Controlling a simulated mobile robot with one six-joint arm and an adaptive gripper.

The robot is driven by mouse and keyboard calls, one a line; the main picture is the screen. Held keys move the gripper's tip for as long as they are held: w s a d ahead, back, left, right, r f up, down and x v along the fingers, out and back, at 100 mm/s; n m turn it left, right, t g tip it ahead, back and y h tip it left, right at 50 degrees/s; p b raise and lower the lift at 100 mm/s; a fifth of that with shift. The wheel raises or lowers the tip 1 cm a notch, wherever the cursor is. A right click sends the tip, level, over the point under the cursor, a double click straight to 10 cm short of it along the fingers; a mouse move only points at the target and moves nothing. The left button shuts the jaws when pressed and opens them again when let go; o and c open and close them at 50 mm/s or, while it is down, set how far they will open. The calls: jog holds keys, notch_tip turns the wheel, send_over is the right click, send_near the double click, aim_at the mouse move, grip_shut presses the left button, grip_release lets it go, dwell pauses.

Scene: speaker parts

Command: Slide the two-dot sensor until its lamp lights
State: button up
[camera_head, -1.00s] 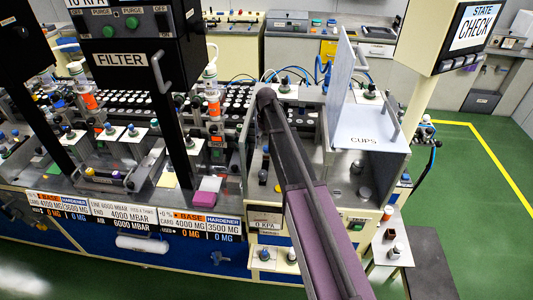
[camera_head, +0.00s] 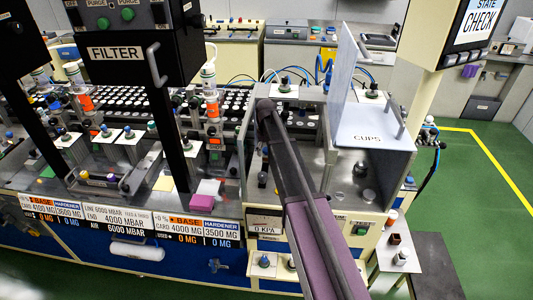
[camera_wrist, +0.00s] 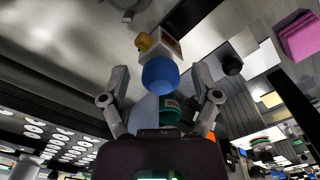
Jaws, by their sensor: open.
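In the wrist view my gripper (camera_wrist: 160,78) is open, with its two fingers spread on either side of a round blue knob (camera_wrist: 160,75). A small white block with a yellow part (camera_wrist: 160,43) sits just beyond the knob. A dark green cylinder (camera_wrist: 170,108) shows below the knob, between the fingers. I cannot tell whether the fingers touch the knob. No two dots or lit lamp can be made out, so I cannot tell which part is the two-dot sensor. In the head view my gripper is hidden behind my arm.
A black knob (camera_wrist: 231,65) is close to the right finger. The clear CUPS cabinet (camera_head: 372,138) stands right of my arm. Green floor is free at right.

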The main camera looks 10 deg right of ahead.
grip_shut()
jog(key=shift+s+a, duration=0.15)
jog(key=shift+s, duration=0.3)
jog(key=shift+s+a, duration=0.1)
jog(key=shift+s, duration=0.4)
jog(key=shift+o, duration=0.2)
grip_release()
